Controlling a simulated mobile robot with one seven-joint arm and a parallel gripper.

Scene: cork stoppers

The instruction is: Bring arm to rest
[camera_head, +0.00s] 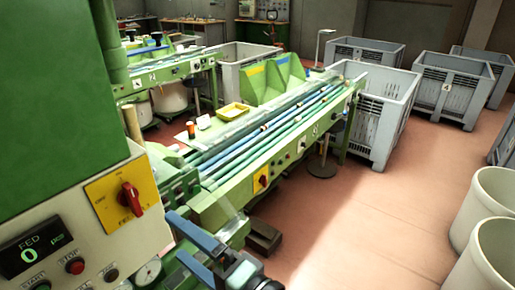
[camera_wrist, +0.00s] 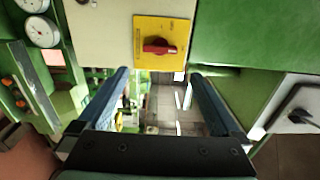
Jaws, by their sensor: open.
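My gripper (camera_head: 178,238) is at the lower middle of the head view, with its blue fingers toward the green machine's panel. In the wrist view my gripper (camera_wrist: 160,75) is open, its two blue fingers wide apart with nothing between them. A red rotary switch (camera_head: 130,198) on a yellow plate (camera_head: 105,203) is on the panel, left of my gripper. In the wrist view the red switch (camera_wrist: 158,47) lies just beyond the gap between the fingertips, apart from them.
The panel has a display (camera_head: 33,252) reading FED 0 and a red button (camera_head: 75,266). A green conveyor table (camera_head: 232,205) with blue and green lanes stands beyond. Grey crates (camera_head: 385,110) stand behind, pale bins (camera_head: 490,205) at right.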

